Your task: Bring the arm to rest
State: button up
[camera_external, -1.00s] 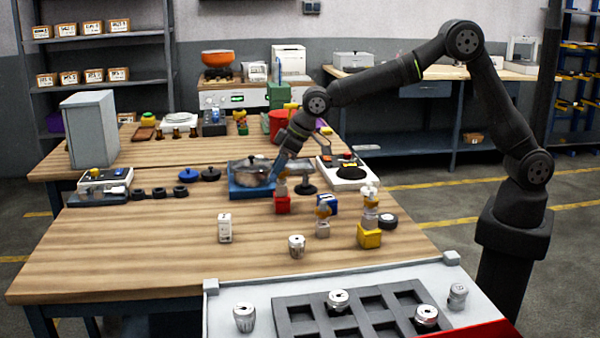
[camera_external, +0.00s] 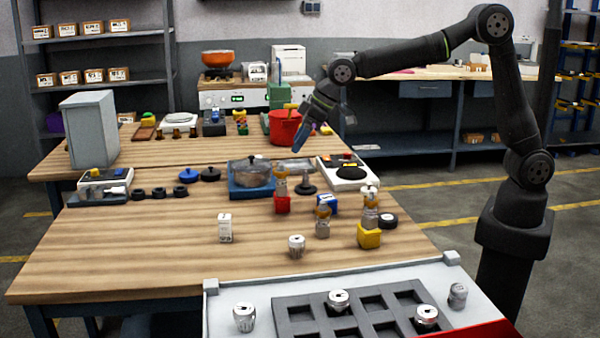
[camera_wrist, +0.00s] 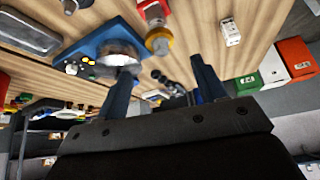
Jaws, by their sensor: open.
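My gripper (camera_external: 306,140) is raised above the far part of the wooden table (camera_external: 120,240), in front of the red bucket and above a grey tray. In the wrist view its two dark blue fingers (camera_wrist: 163,80) stand apart with nothing held between them. A silver pot (camera_external: 252,172) sits on a blue hotplate (camera_external: 250,190), to the left of and below my gripper. The hotplate also shows in the wrist view (camera_wrist: 90,48).
A red bucket (camera_external: 285,128) stands behind my gripper. Stacked parts on red (camera_external: 282,204) and yellow (camera_external: 368,238) blocks stand on the right of the table. A black tray with silver parts (camera_external: 292,312) is nearest the camera. Open air surrounds my raised arm.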

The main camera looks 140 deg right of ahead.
aim_at(278, 163)
jog(key=x, duration=1.2)
jog(key=shift+d+f, duration=0.1)
jog(key=shift+f, duration=0.25)
notch_tip(278, 163, up, 4)
jog(key=shift+r, duration=0.1)
jog(key=s+r, duration=0.7)
jog(key=s, duration=0.4)
jog(key=w+f, duration=0.1)
jog(key=w, duration=0.3)
jog(key=w+a+f, duration=0.1)
jog(key=w, duration=0.3)
jog(key=w+a+f, duration=0.1)
jog(key=w+f, duration=0.1)
jog(key=w, duration=0.2)
jog(key=shift+w+a+f, duration=0.1)
jog(key=shift+w, duration=0.1)
